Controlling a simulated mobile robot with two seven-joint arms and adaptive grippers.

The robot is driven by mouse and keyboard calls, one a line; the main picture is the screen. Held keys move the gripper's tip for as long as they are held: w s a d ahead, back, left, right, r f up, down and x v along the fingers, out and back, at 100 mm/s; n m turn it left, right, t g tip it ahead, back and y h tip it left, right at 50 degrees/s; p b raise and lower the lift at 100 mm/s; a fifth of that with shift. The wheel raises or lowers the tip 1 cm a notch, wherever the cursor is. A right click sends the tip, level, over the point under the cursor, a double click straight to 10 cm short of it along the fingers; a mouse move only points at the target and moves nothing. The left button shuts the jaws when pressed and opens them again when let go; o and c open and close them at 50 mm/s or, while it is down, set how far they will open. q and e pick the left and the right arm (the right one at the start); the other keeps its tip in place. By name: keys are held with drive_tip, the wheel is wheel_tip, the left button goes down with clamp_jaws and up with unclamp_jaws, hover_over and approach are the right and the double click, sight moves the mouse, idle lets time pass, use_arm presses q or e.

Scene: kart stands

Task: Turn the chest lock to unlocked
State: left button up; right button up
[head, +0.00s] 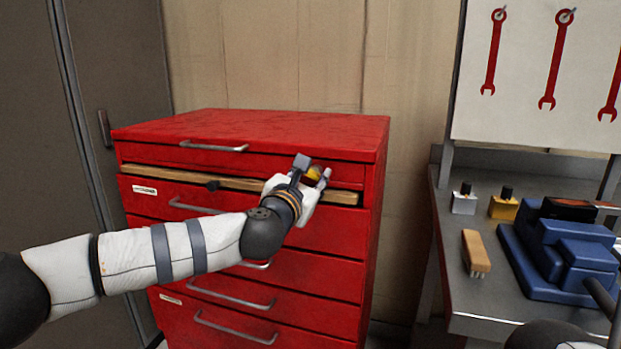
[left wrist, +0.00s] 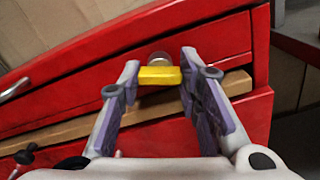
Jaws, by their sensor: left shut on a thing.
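The red tool chest (head: 250,130) stands against the wall, and its front also shows in the left wrist view (left wrist: 215,45). The chest lock is a yellow handle (left wrist: 160,76) on a round grey base, at the right of the top drawer front. In the left wrist view the yellow handle lies nearly level across the picture. In the head view it shows as a small yellow patch (head: 315,173) between my fingers. My left gripper (left wrist: 158,82) is shut on the yellow handle, one finger at each end. My right gripper is not in view.
A wooden strip (head: 240,183) runs across the chest below the top drawer. At the right, a grey bench (head: 490,318) holds a blue vise (head: 560,255), a brush (head: 475,252) and two small bottles. A white board with red wrenches is above it.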

use_arm(q)
drive_tip(key=m, duration=0.6)
drive_tip(key=shift+r, duration=0.1)
drive_tip(key=m+p, duration=0.1)
drive_tip(key=m, duration=0.3)
drive_tip(key=shift+m, duration=1.9)
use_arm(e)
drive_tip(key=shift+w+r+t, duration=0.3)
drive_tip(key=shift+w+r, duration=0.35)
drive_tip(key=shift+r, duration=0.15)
use_arm(q)
drive_tip(key=o, duration=1.2)
drive_tip(key=shift+c, duration=0.2)
